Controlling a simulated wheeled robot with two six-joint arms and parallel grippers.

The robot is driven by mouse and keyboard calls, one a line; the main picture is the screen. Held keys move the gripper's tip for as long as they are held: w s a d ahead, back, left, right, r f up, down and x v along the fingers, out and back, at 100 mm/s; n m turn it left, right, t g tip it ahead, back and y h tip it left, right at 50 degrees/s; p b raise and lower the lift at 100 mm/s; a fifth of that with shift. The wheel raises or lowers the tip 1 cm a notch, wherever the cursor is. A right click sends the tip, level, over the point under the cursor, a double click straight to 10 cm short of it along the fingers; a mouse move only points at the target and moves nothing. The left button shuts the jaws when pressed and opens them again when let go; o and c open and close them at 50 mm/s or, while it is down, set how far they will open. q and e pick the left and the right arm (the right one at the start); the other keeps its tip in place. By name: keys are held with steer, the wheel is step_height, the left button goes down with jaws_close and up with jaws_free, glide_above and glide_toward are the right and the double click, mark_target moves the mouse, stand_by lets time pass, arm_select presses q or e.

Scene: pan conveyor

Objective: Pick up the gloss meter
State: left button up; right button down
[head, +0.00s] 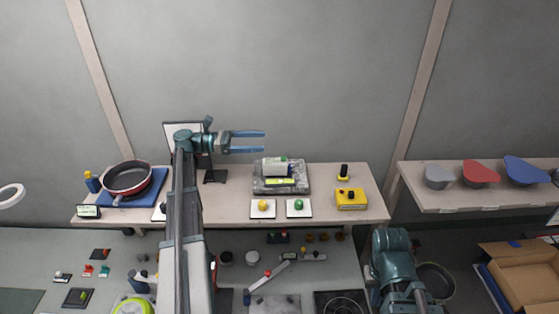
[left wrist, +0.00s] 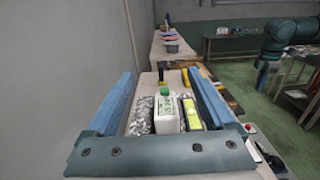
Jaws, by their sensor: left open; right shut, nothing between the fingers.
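A dark block with a yellow-green face, which looks like the gloss meter (head: 280,182), lies in a grey speckled tray (head: 304,188) on the bench. It also shows in the left wrist view (left wrist: 191,114). Right beside it in the tray is a white bottle with a green cap (head: 279,162), also clear in the left wrist view (left wrist: 166,113). My left gripper (head: 264,141) is open and empty, its blue fingers pointing right, behind and above the tray. In the left wrist view its fingers (left wrist: 160,74) frame the bottle and meter from a distance. My right gripper's fingers do not show.
White pads with a yellow (head: 263,205) and a green knob (head: 298,205) lie in front of the tray. A yellow box (head: 350,198) is to the right. A red pan (head: 128,178) on a blue mat and a monitor stand are left. Open air surrounds my left gripper.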

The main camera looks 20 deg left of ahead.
arm_select(q)
steer(key=b, duration=0.9)
glide_toward(279, 161)
steer(key=shift+w+d+f, duration=0.25)
steer(key=shift+w+d, duration=0.05)
steer(key=shift+d, duration=0.3)
steer(key=shift+w+d+f, duration=0.2)
steer(key=shift+w+d, duration=0.05)
steer(key=shift+d, duration=0.35)
steer(key=shift+w+d+r+p, duration=0.15)
steer(key=shift+w+d+p, duration=0.1)
steer(key=shift+d, duration=0.25)
steer(key=shift+w+d+r+p, duration=0.15)
steer(key=shift+w+d+p, duration=0.1)
steer(key=shift+d, duration=0.25)
steer(key=shift+x, duration=2.65)
jaws_close()
